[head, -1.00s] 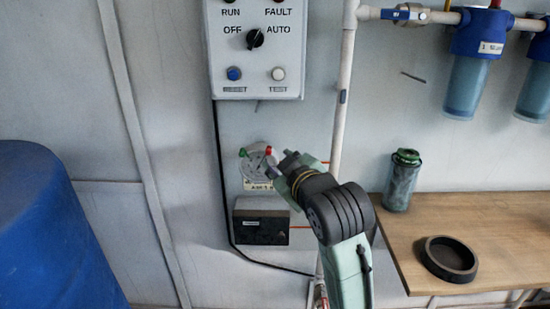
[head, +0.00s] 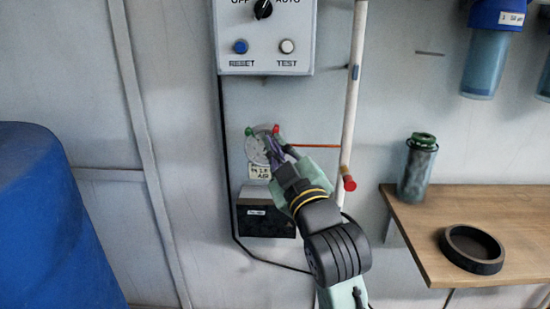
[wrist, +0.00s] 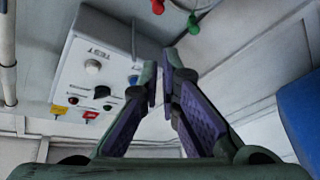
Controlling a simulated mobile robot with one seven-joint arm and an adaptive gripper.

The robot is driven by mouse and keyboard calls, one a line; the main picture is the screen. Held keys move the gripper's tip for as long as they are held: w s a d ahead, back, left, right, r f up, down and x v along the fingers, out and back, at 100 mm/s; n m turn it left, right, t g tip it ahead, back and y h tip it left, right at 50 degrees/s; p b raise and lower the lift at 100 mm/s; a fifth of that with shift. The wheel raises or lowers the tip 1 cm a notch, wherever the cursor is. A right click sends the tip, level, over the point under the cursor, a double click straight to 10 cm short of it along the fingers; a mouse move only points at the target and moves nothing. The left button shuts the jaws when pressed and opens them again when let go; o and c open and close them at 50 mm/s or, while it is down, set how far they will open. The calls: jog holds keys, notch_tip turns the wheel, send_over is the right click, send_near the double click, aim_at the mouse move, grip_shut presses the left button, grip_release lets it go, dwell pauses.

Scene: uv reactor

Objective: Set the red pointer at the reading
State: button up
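A round pale gauge (head: 257,150) is on the wall, partly hidden behind my gripper. A red pointer knob (head: 276,129) stands at its upper right and a green knob (head: 249,131) at its upper left. A small label (head: 260,172) below has writing too blurred to read. My gripper (head: 273,146) is in front of the gauge, its fingertips just below the red knob. In the wrist view, the fingers (wrist: 162,65) stand slightly apart with nothing between them. The red knob (wrist: 158,6) is beyond the tips at the top edge; the green knob (wrist: 193,22) is to its right.
A control box (head: 265,45) with knobs hangs above the gauge, and a dark box (head: 263,219) sits below. A white pipe (head: 353,110) runs at right, with a red-ended part (head: 348,183). A wooden shelf (head: 410,225) is at right, a blue barrel (head: 40,230) at left.

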jog(key=shift+s+a+f+n+t+y+b, duration=0.3)
jog(key=shift+s+f+t+y+b, duration=0.3)
jog(key=shift+t+b, duration=0.4)
grip_shut()
notch_tip(320, 180, up, 5)
jog(key=p, duration=0.4)
send_over(275, 131)
jog(key=s+a, duration=0.3)
jog(key=s, duration=0.1)
jog(key=shift+w+d+f, duration=0.25)
jog(key=shift+d+f, duration=0.35)
jog(key=shift+f, duration=0.2)
jog(key=shift+w+d+f, duration=0.25)
jog(key=shift+d+f, duration=0.35)
jog(key=shift+f, duration=0.2)
jog(key=shift+w+d+f+b, duration=0.1)
jog(key=shift+d+f+b, duration=0.3)
jog(key=shift+b, duration=0.75)
jog(key=shift+a+r, duration=0.1)
